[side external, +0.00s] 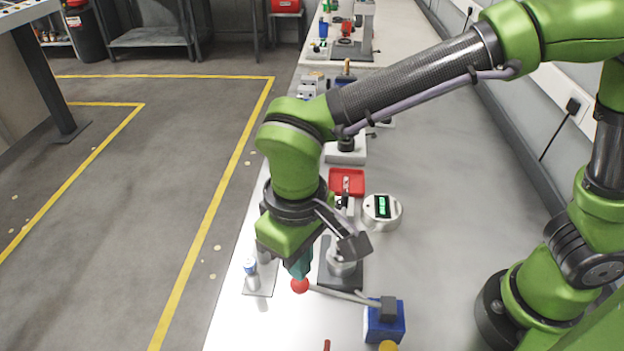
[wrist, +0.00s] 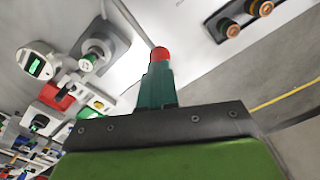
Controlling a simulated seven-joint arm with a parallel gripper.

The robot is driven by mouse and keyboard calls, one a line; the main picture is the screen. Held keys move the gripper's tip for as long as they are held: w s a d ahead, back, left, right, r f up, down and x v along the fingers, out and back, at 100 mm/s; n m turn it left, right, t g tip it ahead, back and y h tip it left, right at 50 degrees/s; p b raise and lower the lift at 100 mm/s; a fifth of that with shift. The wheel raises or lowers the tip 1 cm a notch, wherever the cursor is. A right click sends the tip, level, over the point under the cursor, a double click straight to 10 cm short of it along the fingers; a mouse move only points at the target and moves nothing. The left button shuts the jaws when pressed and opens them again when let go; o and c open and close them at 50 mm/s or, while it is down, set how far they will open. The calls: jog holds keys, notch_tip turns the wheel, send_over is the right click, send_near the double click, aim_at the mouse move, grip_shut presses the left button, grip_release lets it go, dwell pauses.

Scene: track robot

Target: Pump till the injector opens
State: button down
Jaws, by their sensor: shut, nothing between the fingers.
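A grey pump lever (side external: 343,294) runs left from a blue block (side external: 390,327) and ends in a red ball knob (side external: 300,285). My gripper (side external: 299,270) has teal fingers pointing down, shut and empty, right at the knob; I cannot tell whether they touch it. In the wrist view, my gripper's fingertips (wrist: 158,68) line up with the red knob (wrist: 160,53), and the lever (wrist: 131,17) runs away up-left. A round white gauge (side external: 382,211) with a green lit display, unreadable here, stands behind. A metal cylinder on a dark plate (side external: 352,282) is partly hidden by my wrist.
A small light plate (side external: 262,285) with upright metal parts stands left of my gripper, near the bench's left edge. A red tray (side external: 347,181) lies behind. A yellow round part (side external: 388,346) sits at the bottom edge. The bench right of the gauge is clear.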

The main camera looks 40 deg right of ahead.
jog(key=shift+f, duration=3.6)
jog(key=shift+r, duration=5.25)
notch_tip(320, 180, up, 3)
send_over(301, 289)
jog(key=w, duration=0.1)
jog(key=shift+d+f, duration=0.2)
jog(key=shift+f, duration=1.35)
jog(key=shift+d+f, duration=0.15)
jog(key=shift+f, duration=1.35)
